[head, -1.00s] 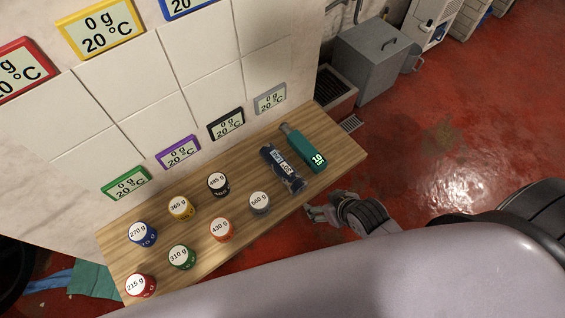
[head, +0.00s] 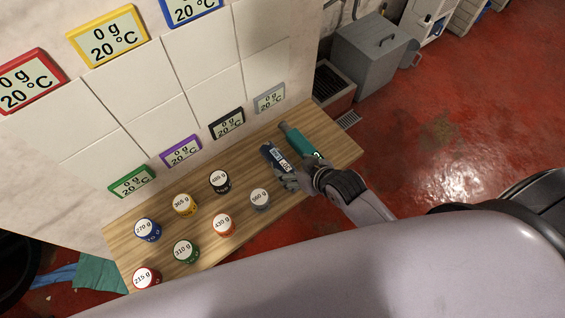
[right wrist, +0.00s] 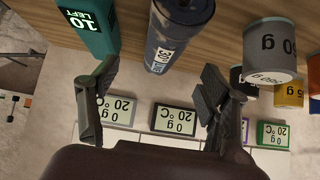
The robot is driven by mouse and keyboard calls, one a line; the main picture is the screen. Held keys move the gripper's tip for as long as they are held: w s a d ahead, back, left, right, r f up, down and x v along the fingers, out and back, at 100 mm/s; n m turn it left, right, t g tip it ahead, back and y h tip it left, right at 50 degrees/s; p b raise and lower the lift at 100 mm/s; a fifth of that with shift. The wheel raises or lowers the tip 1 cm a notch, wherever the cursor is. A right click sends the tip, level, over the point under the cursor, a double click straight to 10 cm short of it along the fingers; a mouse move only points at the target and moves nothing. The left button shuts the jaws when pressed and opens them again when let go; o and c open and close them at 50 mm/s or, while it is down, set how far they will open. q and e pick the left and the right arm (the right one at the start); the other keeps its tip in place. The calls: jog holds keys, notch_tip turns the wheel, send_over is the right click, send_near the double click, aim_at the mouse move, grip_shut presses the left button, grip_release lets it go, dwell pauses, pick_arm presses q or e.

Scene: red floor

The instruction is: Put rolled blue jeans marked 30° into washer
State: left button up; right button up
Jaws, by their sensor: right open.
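The rolled blue jeans (head: 270,154) lie on the wooden bench, a dark blue roll with a white label. In the right wrist view the rolled jeans (right wrist: 178,30) show a label reading 30°. My right gripper (head: 292,178) is over the bench at the near end of the roll and hides part of it. In the right wrist view my right gripper (right wrist: 155,95) is open and empty, its fingers apart with the roll ahead between them. My left gripper is not in view. I see no washer that I can make out for sure.
A teal device (head: 299,140) reading "10 LEFT" in the wrist view lies right beside the roll. Several labelled weights, including a grey one (head: 260,198), stand left on the wooden bench (head: 215,205). A tiled wall with displays rises behind. Red floor (head: 430,150) is open at right.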

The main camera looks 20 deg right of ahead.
aim_at(287, 166)
jog(key=shift+s+f+p+x, duration=0.15)
jog(key=shift+p+x, duration=0.2)
jog(key=shift+x, duration=1.35)
jog(key=shift+s+f+p+x, duration=0.1)
jog(key=shift+p+x, duration=0.25)
jog(key=shift+x, duration=1.35)
jog(key=shift+a, duration=0.1)
jog(key=shift+s, duration=0.1)
jog(key=shift+c, duration=0.6)
jog(key=c, duration=1.4)
